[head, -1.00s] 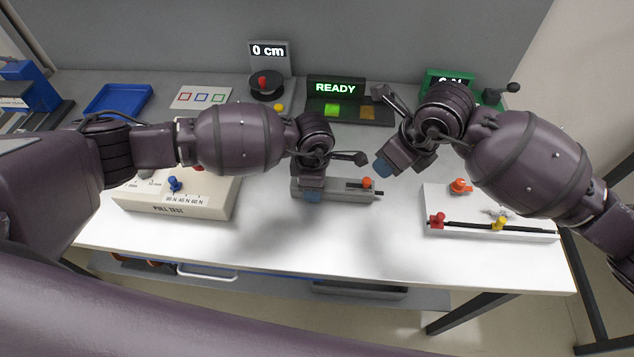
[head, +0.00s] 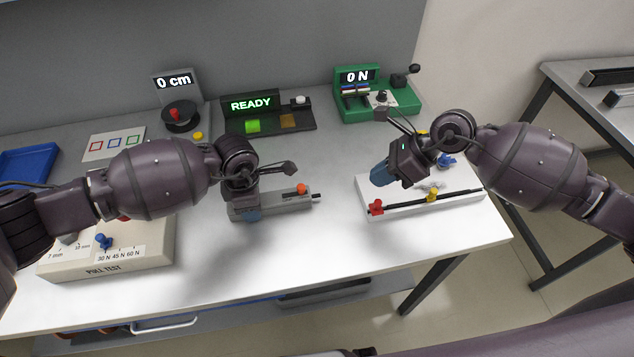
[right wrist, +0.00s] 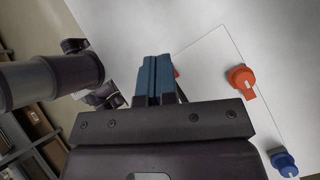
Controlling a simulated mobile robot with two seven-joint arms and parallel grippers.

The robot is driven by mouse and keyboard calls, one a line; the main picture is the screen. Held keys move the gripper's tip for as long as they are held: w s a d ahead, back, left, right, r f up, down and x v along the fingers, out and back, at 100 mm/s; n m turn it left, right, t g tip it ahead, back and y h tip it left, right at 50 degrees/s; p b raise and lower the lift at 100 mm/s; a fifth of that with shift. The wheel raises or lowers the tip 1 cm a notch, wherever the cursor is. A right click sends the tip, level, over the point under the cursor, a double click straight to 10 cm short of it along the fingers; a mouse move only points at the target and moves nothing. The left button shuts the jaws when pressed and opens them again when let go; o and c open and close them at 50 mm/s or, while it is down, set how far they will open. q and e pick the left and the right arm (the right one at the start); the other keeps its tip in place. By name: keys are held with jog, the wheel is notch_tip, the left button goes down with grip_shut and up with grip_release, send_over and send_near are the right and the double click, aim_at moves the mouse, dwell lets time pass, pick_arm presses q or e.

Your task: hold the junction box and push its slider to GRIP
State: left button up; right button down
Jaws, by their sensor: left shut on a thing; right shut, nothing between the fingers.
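The junction box, a low grey box (head: 285,205), lies near the front of the white table in the head view. Its orange slider knob (head: 301,188) sits near the right end on a dark slot; no GRIP label is readable. My left gripper (head: 250,213) is shut on the left part of the box and hides that part. My right gripper (head: 380,175) is shut and empty, right of the box and over the left end of a white panel (head: 400,207). Its blue fingertips are together in the right wrist view (right wrist: 153,78).
The white panel carries a red knob (head: 376,207), a yellow knob (head: 432,196) and a blue knob (head: 446,160). A PULL TEST box (head: 150,255) stands left. Behind are a READY display (head: 251,104) and a green 0 N device (head: 395,105). Table between is clear.

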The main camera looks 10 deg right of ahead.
aim_at(301, 189)
jog(key=shift+w+a+r+n+t+y, duration=0.15)
jog(key=shift+w+a+r+n+y, duration=0.2)
jog(key=shift+n, duration=0.35)
jog(key=shift+w+a+r+n+t+y, duration=0.25)
jog(key=shift+r+n, duration=0.2)
jog(key=shift+n, duration=0.25)
jog(key=shift+a, duration=0.15)
jog(key=x, duration=0.9)
jog(key=shift+s, duration=0.1)
jog(key=a, duration=0.3)
jog(key=shift+w+f, duration=0.3)
jog(key=shift+f, duration=0.05)
jog(key=shift+w+a, duration=0.1)
jog(key=shift+a, duration=0.6)
